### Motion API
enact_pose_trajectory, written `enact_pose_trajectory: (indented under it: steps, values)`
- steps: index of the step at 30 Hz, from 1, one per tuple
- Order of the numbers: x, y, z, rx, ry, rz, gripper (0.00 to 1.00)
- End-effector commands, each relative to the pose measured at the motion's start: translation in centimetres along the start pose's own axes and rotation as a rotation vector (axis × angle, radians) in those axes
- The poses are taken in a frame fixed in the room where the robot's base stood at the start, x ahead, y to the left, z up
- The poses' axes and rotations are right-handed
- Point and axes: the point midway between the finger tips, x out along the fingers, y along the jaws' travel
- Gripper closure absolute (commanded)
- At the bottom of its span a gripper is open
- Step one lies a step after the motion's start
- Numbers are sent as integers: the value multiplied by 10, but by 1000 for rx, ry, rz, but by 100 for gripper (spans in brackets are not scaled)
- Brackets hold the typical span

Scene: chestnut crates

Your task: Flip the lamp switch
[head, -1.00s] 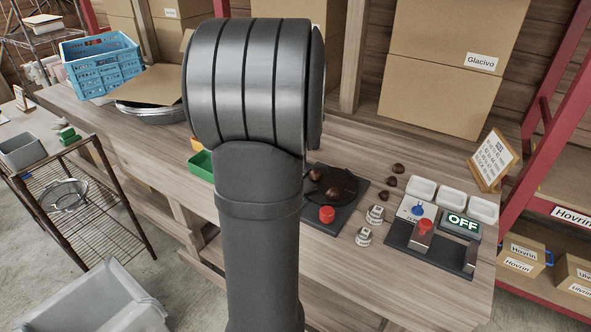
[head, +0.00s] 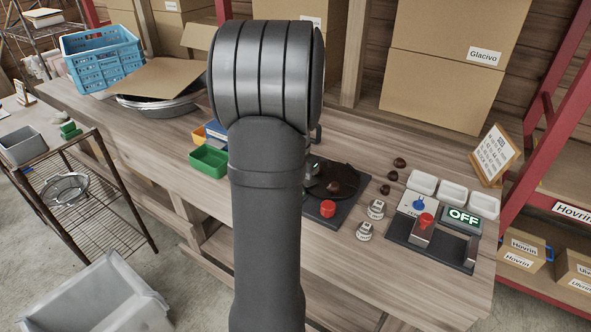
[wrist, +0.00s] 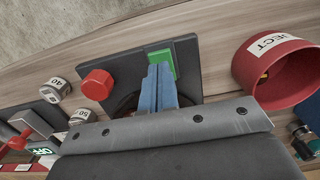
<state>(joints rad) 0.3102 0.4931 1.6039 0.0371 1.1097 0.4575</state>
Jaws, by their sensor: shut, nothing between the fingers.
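A switch unit (head: 402,237) with a grey block and red-topped lever (head: 426,221) stands at the right of the bench. Its sign (head: 463,216) reads OFF in the head view. The lever (wrist: 17,141) and a partly cut-off lit sign (wrist: 42,151) also show at the lower left of the wrist view. My gripper (wrist: 162,75) is shut and empty, its blue fingers together over a dark plate (wrist: 120,50) with a red button (wrist: 97,84). It is well away from the lever. In the head view my arm hides the gripper.
The dark plate (head: 345,215) carries a disc with chestnuts. White trays (head: 452,192) and a framed card (head: 494,154) are behind the unit. A red REJECT container (wrist: 262,80) is right of my gripper in the wrist view.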

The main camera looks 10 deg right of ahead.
Motion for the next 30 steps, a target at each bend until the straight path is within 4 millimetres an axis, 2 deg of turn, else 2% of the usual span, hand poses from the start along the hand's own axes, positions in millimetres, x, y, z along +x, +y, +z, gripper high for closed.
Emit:
enact_pose_trajectory:
  steps: [6, 30]
  values:
    - [16, 0, 0, 0, 0, 0, 100]
    - [24, 0, -1, 1, -1, 1, 100]
